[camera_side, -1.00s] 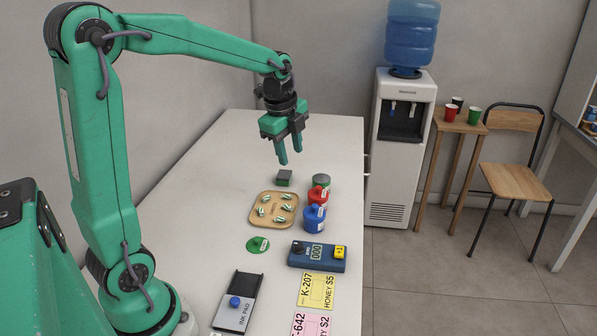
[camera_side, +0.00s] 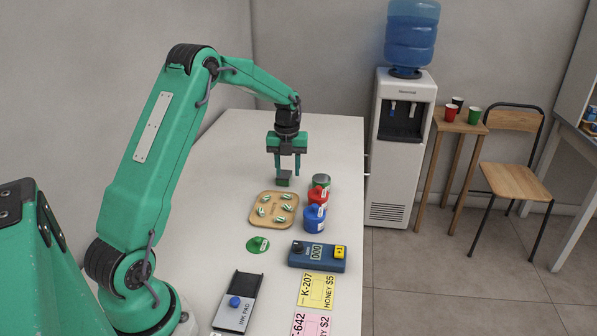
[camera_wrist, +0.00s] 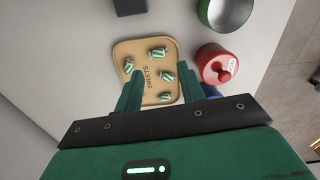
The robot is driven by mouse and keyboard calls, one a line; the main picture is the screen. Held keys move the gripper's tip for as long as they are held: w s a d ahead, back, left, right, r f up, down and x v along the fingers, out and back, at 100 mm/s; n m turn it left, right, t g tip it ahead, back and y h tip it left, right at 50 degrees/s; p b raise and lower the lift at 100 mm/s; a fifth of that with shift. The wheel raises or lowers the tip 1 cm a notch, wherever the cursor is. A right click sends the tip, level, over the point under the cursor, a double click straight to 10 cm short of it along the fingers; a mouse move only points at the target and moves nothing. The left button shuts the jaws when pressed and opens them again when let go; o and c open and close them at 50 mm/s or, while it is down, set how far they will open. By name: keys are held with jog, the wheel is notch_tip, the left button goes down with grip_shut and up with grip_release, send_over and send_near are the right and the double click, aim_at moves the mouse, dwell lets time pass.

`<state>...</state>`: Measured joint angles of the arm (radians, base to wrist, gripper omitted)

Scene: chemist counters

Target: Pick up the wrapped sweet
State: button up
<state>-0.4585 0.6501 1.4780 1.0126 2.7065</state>
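Several small green-and-white wrapped sweets lie on a tan tray (camera_side: 274,225) in the side view; one wrapped sweet (camera_side: 264,199) is at its back left. The wrist view shows four of them, one wrapped sweet (camera_wrist: 158,52) near the tray's far edge and another (camera_wrist: 129,66) at the left, by a fingertip. My gripper (camera_side: 286,168) is open and empty, fingers pointing down, above the table near the tray's back edge. In the wrist view my gripper (camera_wrist: 157,80) has its fingers spread over the tray; part of the tray is hidden by it.
A green tin (camera_side: 321,181), a red pot (camera_side: 317,197) and a blue pot (camera_side: 313,222) stand to the tray's right. A green disc (camera_side: 258,245) and a counter device (camera_side: 310,258) lie nearer.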

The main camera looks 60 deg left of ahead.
aim_at(287, 194)
jog(key=shift+f, duration=1.35)
jog(key=shift+f, duration=0.1)
jog(key=shift+s+f, duration=0.2)
jog(key=shift+f, duration=2.3)
jog(key=c, duration=0.7)
